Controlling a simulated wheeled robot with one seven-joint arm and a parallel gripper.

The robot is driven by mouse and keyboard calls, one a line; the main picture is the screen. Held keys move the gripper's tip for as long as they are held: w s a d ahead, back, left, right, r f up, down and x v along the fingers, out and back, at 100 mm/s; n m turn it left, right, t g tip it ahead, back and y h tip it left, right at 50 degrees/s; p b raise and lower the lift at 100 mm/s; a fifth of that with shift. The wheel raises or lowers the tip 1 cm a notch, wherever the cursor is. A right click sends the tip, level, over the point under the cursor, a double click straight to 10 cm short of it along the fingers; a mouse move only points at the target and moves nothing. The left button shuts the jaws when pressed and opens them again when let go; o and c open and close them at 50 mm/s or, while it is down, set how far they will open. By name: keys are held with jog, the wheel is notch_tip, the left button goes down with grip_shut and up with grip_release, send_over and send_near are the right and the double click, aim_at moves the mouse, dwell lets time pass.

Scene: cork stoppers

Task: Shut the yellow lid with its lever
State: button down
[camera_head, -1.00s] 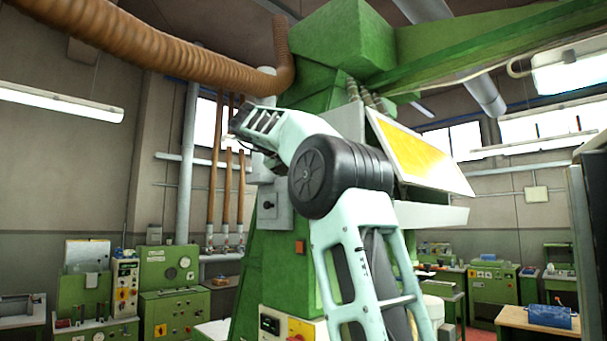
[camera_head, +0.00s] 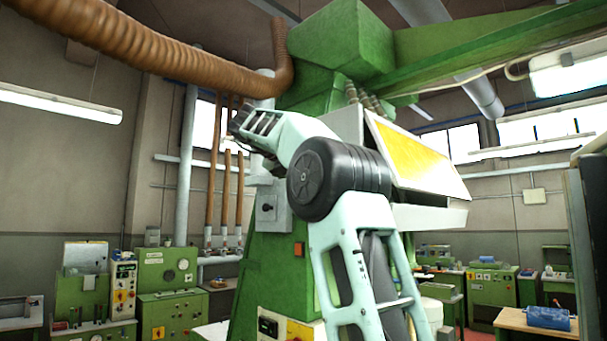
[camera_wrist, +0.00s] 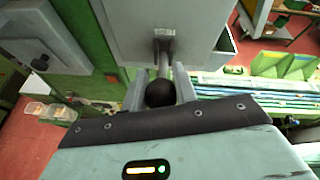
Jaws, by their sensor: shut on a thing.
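The yellow lid (camera_head: 412,158) is a tilted panel with a pale rim on the green machine, in the upper middle of the head view. It stands open, with a gap between its lower edge and the pale box below. In the wrist view, the lever shows as a grey rod (camera_wrist: 163,52) ending in a round black knob (camera_wrist: 160,93). My gripper (camera_wrist: 160,90) has one finger on each side of the knob and is shut on it. The head view does not show my fingers; my arm covers part of the machine in front of the lid.
The green machine body (camera_head: 270,240) stands close around my arm. A grey switch box (camera_head: 272,210) is on its left side. A brown hose (camera_head: 150,50) runs overhead. Workbenches and green cabinets (camera_head: 492,290) stand farther back. A green bin (camera_wrist: 285,65) shows at right in the wrist view.

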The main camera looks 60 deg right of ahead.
jog(key=shift+s, duration=0.1)
dwell(0.3)
jog(key=c, duration=1.1)
grip_release()
jog(key=shift+d, duration=0.15)
jog(key=shift+a, duration=0.3)
jog(key=v, duration=1.7)
jog(key=shift+p, duration=0.45)
jog(key=shift+w, duration=0.2)
